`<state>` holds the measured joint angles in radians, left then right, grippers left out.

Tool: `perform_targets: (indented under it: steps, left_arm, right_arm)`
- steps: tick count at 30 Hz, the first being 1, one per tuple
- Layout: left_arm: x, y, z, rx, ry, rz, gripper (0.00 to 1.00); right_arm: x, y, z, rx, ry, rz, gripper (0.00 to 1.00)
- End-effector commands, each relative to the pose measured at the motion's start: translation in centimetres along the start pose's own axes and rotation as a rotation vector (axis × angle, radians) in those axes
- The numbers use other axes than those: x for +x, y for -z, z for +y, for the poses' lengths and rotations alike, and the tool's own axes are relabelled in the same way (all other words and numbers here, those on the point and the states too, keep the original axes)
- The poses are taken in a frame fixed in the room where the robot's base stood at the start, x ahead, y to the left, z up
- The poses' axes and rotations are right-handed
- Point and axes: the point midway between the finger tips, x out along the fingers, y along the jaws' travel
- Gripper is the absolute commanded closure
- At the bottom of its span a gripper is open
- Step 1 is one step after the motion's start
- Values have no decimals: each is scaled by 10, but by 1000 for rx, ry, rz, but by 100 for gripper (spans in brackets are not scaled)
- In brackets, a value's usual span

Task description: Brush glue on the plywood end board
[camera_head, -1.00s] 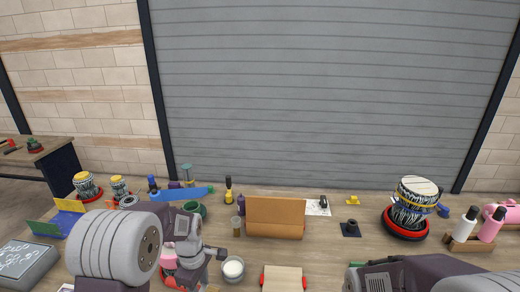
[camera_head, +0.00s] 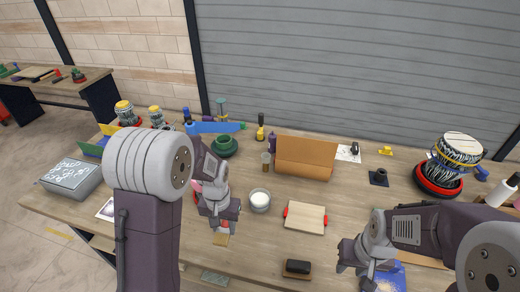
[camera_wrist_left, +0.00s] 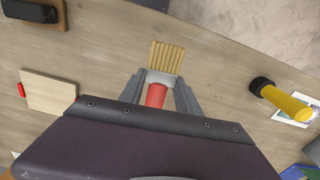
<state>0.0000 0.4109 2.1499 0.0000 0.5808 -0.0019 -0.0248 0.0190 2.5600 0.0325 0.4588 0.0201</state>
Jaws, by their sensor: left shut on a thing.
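The plywood end board (camera_head: 305,217) lies flat on the bench, with red pieces at its two sides; it also shows at the left of the left wrist view (camera_wrist_left: 48,92). My left gripper (camera_head: 224,222) is shut on a brush, seen by its red handle (camera_wrist_left: 156,95) and tan bristles (camera_wrist_left: 166,57). The bristles also show in the head view (camera_head: 221,240). The brush is left of the board and apart from it. A round pot of white glue (camera_head: 260,201) stands between them. My right gripper (camera_head: 358,267) is right of the board, and its fingers are partly hidden.
A dark block (camera_head: 297,268) lies at the front edge, below the board. A brown cardboard-like box (camera_head: 305,157) stands behind the board. A drum on a red ring (camera_head: 440,188) stands at right. A yellow and black tool (camera_wrist_left: 280,100) shows in the left wrist view.

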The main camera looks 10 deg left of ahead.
Motion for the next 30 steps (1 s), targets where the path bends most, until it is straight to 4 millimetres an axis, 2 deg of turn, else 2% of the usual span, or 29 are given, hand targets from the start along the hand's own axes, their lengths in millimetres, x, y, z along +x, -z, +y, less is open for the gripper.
perform_targets:
  steps: [4, 7, 10, 15, 18, 21, 23, 25, 30]
  left_arm:
    - [0, 0, 0, -40, 0, -1, 100]
    - [0, -2, 0, -201, 1, -11, 100]
    - [-5, 2, 0, -481, 4, -15, 100]
    - [-19, 27, 3, -1023, 4, -7, 100]
    - [-26, 43, 8, -1285, 3, -4, 100]
    - [-32, 58, 14, -1462, -1, 1, 100]
    - [-36, 69, 19, -1526, -6, 6, 100]
    - [-37, 78, 24, -1514, -10, 10, 100]
    - [-33, 76, 30, -1496, 0, 0, 100]
  right_arm:
    - [0, 0, 0, 0, 0, 0, 64]
    - [0, 0, 0, 0, 0, 0, 64]
    - [0, 0, 0, 0, 0, 0, 64]
    - [-4, 0, 0, 0, 0, 0, 64]
    - [-8, 1, 0, 0, 0, 0, 64]
    - [-13, 1, 0, 0, 0, 0, 64]
    - [-17, 2, 0, 0, 0, 0, 64]
    - [-20, 2, 0, 0, 0, 0, 64]
    - [-22, 2, 0, 0, 0, 0, 64]
